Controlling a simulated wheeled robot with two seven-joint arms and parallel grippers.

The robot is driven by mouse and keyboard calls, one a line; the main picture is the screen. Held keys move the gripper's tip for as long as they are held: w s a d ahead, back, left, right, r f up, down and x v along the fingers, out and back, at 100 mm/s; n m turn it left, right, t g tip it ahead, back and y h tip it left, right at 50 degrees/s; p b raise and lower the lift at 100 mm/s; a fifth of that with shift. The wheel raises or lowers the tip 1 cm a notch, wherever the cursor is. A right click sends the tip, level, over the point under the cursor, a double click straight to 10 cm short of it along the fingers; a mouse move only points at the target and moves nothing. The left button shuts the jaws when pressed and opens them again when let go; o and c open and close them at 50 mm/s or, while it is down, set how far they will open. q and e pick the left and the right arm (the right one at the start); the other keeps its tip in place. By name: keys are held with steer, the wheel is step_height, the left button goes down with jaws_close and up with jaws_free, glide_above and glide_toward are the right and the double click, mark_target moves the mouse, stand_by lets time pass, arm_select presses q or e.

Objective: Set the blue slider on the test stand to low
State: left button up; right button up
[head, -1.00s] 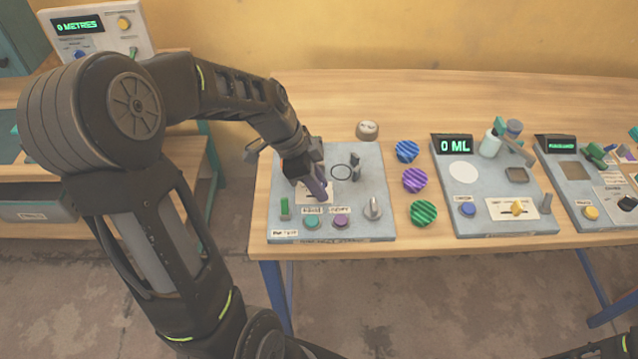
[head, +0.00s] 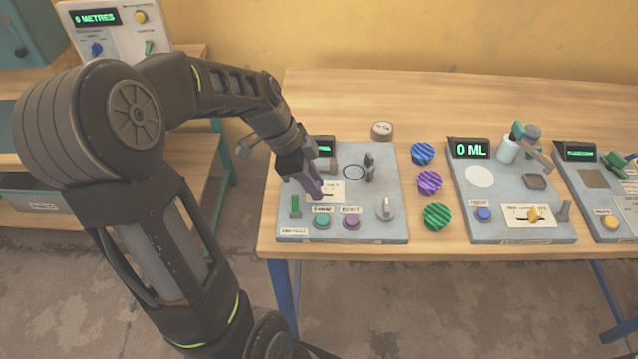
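My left gripper (head: 314,186) points down over the left grey panel (head: 385,165) on the wooden table. Its purple-grey fingers are close together at a white label plate (head: 327,194) with a dark slot. I cannot tell whether they hold anything. No blue slider handle shows clearly on this panel; the fingers cover part of the plate. A blue control (head: 96,49) sits on the white panel marked 0 METRES (head: 118,38) at the far left. I cannot tell which panel is the test stand. My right gripper is not in view.
The left grey panel carries a green lever (head: 295,205), teal button (head: 322,222), purple button (head: 352,222) and grey knob (head: 385,210). Blue, purple and green striped discs (head: 429,182) lie to its right. A panel marked 0 ML (head: 480,205) has a yellow slider (head: 532,213).

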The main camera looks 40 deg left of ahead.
arm_select(q)
steer(key=o, duration=0.4)
steer(key=shift+s+a, duration=0.1)
steer(key=shift+a, duration=0.05)
steer(key=shift+o, duration=0.2)
steer(key=shift+r, duration=0.1)
steer(key=v, duration=0.7)
steer(key=shift+s+r+b, duration=0.2)
steer(key=shift+r+b, duration=0.05)
steer(key=shift+b, duration=0.05)
steer(key=shift+a, duration=0.1)
